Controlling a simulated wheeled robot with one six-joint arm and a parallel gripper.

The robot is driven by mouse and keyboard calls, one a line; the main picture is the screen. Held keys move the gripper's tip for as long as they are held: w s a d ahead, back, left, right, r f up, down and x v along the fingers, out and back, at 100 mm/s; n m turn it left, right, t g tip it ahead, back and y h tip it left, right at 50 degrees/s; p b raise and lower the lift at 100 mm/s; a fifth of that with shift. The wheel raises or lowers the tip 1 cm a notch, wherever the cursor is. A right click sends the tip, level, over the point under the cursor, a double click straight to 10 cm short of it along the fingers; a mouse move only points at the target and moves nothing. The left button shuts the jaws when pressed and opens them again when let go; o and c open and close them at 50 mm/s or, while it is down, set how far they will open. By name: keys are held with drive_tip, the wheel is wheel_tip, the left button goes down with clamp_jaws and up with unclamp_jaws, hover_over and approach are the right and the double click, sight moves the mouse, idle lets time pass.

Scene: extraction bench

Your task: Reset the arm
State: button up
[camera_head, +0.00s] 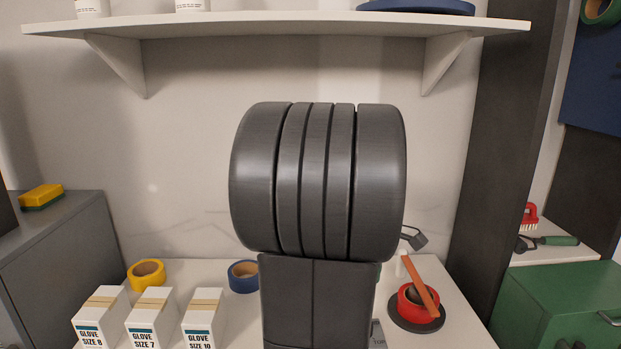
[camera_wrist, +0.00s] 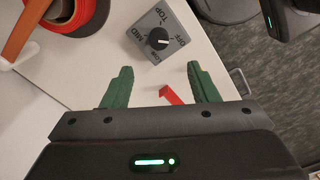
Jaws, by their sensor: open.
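Beyond the fingertips is a grey box with a black knob (camera_wrist: 158,39), marked with words such as TOP, MID and OFF. A small red piece (camera_wrist: 172,95) shows between the fingers, lower down on the white bench. In the head view my own dark arm fills the middle and hides my gripper and part of the bench (camera_head: 455,325).
White glove boxes (camera_head: 150,318) stand at the bench's left, with yellow tape (camera_head: 146,273) and blue tape (camera_head: 243,276) behind. A red round item with an orange stick (camera_head: 421,290) is at the right. A shelf (camera_head: 270,24) runs above. A green cabinet (camera_head: 560,300) stands right.

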wheel_tip(320, 180, down, 12)
drive_tip(key=shift+f, duration=0.15)
drive_tip(key=shift+w+r+m, duration=0.15)
drive_tip(key=shift+r+m, duration=0.05)
drive_tip(key=shift+m, duration=0.2)
drive_tip(key=m, duration=0.4)
drive_tip(key=m+b, duration=0.1)
drive_tip(key=m, duration=0.5)
drive_tip(key=shift+d, duration=0.1)
drive_tip(key=m, duration=0.5)
drive_tip(key=m+b, duration=0.1)
drive_tip(key=m, duration=0.5)
drive_tip(key=shift+r, duration=0.1)
